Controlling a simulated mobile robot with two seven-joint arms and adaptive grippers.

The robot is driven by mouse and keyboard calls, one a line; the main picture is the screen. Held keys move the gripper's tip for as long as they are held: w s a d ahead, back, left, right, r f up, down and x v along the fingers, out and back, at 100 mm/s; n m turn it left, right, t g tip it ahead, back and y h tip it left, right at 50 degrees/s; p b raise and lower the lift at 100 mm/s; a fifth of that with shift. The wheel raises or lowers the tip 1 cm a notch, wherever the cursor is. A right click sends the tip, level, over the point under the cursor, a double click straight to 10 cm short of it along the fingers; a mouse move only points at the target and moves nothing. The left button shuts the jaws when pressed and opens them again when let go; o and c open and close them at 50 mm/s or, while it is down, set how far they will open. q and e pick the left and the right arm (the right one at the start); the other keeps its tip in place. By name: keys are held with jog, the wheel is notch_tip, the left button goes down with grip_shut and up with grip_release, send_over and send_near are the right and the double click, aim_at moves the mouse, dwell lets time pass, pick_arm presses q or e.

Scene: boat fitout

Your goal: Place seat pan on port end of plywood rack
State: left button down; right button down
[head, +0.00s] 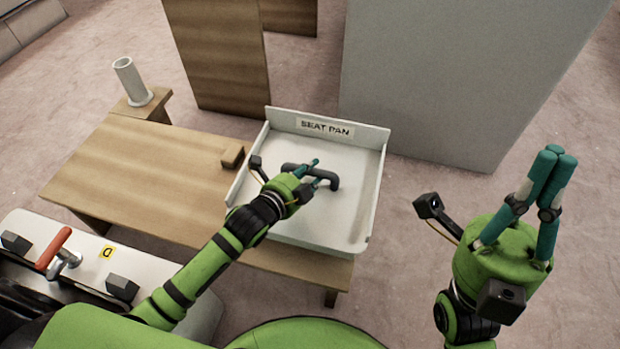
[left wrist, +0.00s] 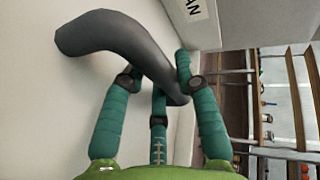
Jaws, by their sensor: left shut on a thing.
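The seat pan (head: 345,218) is a white, shallow tray with raised sides and a "SEAT PAN" label on its back wall. It is over the right end of the plywood rack (head: 130,175), overhanging the rack's right edge; I cannot tell whether it rests on it. A dark grey bar handle (head: 328,178) rises from its floor. My left gripper (head: 315,172) is shut on this handle, and the left wrist view shows its teal fingers around the handle (left wrist: 105,32). My right gripper (head: 557,157) is raised at the right, fingertips together, empty and apart from the pan.
A small wooden block (head: 232,157) stands on the rack just left of the pan. A light cylinder (head: 131,82) stands on a small ledge at the far left. A tall grey panel (head: 440,80) and a wooden panel (head: 215,55) stand behind. A red-handled clamp (head: 55,247) sits front left.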

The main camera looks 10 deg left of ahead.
pick_arm(q)
jog(key=shift+w, duration=0.1)
dwell(0.3)
jog(key=c, duration=0.9)
grip_release()
jog(key=shift+f, duration=0.25)
